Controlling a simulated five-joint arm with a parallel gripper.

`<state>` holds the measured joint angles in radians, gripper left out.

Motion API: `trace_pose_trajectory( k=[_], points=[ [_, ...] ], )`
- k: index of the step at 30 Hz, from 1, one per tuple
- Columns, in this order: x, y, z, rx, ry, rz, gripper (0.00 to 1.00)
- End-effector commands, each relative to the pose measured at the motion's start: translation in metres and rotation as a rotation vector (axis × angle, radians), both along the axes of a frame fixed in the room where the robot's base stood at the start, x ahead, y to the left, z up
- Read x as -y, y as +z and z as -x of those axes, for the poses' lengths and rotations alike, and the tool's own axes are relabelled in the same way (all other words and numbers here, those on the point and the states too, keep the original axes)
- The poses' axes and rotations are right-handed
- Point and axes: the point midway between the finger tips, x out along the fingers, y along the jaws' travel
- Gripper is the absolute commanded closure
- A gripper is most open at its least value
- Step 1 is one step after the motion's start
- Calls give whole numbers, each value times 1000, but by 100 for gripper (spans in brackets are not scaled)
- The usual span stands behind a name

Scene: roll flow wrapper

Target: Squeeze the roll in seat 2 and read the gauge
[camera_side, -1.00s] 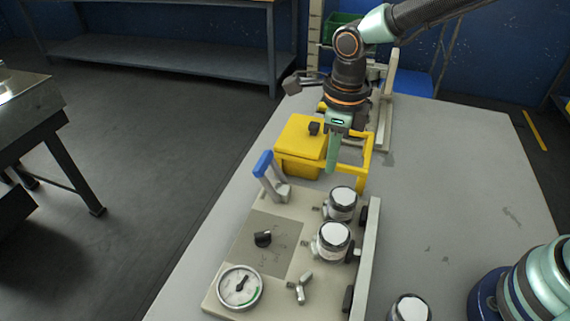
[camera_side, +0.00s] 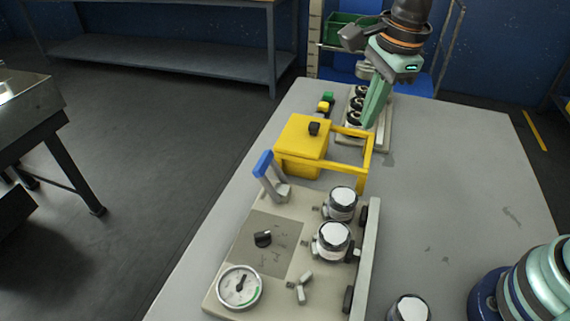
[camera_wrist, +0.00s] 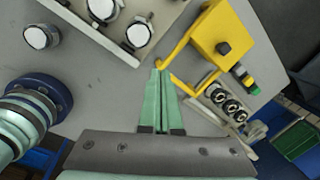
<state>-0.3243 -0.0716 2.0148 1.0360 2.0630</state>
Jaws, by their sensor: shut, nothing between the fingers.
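The beige machine base (camera_side: 225,290) holds two white-topped rolls, a nearer one (camera_side: 333,238) and a farther one (camera_side: 342,201), along its right side. I cannot tell which is in seat 2. Both rolls also show at the top left of the wrist view (camera_wrist: 138,35). A round white gauge (camera_side: 240,287) with a green band is at the base's near left corner; its dark needle is too small to read. My gripper (camera_side: 367,124) is shut and empty, beyond the base, beside the yellow guard frame. In the wrist view my gripper (camera_wrist: 157,73) has its fingers together near the guard's end.
A yellow box (camera_side: 302,140) with a guard frame (camera_side: 350,158) stands beyond the base. A rack with black rings (camera_side: 357,108) and small yellow and green blocks (camera_side: 326,102) are farther back. A blue-handled lever (camera_side: 263,165) stands upright. Another white-topped roll (camera_side: 410,309) is at the near right.

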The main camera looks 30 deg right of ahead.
Motion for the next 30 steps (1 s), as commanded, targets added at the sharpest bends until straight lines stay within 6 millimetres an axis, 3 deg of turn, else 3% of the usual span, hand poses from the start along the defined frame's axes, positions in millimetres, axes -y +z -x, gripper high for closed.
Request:
trace_pose_trajectory(
  k=[30],
  points=[
    [71, 25, 33, 218, 899, 229, 100]
  ],
)
